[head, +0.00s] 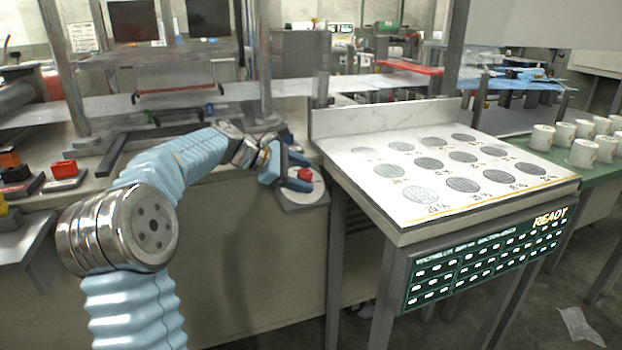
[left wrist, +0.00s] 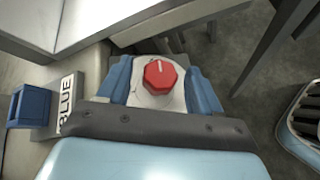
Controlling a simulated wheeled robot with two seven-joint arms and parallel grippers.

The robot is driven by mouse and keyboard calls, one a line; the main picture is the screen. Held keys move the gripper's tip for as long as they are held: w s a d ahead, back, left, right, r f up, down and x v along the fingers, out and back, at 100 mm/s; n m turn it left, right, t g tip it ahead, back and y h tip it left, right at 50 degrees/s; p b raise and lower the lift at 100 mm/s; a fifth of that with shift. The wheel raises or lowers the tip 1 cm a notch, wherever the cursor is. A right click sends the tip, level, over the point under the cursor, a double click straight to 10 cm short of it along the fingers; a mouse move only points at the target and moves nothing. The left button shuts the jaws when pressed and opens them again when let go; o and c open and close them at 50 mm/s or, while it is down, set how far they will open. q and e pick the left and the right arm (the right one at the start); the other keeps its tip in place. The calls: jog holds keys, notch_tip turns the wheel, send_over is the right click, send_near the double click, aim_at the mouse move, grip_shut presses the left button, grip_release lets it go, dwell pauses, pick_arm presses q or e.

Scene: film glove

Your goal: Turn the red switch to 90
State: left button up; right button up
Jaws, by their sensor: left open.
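The red switch (head: 305,175) is a small red knob on a pale plate at the right end of the counter, beside the slanted table. In the left wrist view the red switch (left wrist: 161,76) is an octagonal knob with a white mark near its upper edge, on a white round dial (left wrist: 150,98). My left gripper (head: 290,176) is open, with its blue fingers on both sides of the knob. In the left wrist view the left gripper (left wrist: 160,84) shows a gap between each finger and the knob. The dial's numbers cannot be read.
A blue block (left wrist: 30,106) stands by a "BLUE" label, left of the gripper in the wrist view. The slanted table (head: 398,226) with printed grey discs stands close on the right. Another red block (head: 64,168) lies at the far left. White cups (head: 582,153) stand far right.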

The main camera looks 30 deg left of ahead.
pick_arm(q)
jog(key=v, duration=1)
jog(key=shift+s, duration=0.2)
jog(key=shift+a+r, duration=0.1)
